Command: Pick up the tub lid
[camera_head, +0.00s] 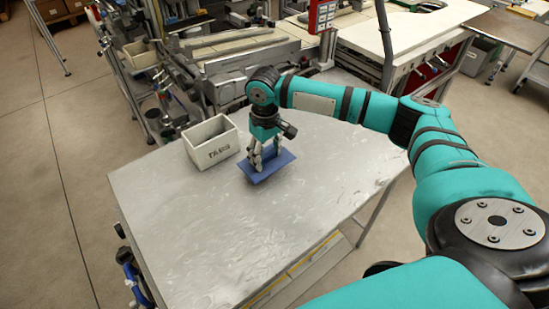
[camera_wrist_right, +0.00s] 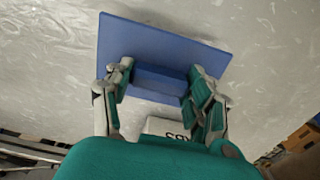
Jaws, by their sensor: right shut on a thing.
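The tub lid is a flat blue plate (camera_head: 262,174) with a raised block on top, low over or on the metal table; I cannot tell whether it touches the table. My right gripper (camera_head: 262,160) points down and is shut on the raised block. In the right wrist view the lid (camera_wrist_right: 125,40) lies across the picture, with the block (camera_wrist_right: 158,84) between the fingers of the gripper (camera_wrist_right: 160,85). A pale open tub (camera_head: 211,143) marked "TABS" stands just left of the lid. Its edge shows in the wrist view (camera_wrist_right: 165,126). My left gripper is not in view.
The metal table (camera_head: 220,235) is bare in front of and right of the lid. Machinery (camera_head: 230,65) stands along its far side. Another pale bin (camera_head: 140,53) is beyond the table at the left. A white bench (camera_head: 410,35) is at the back right.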

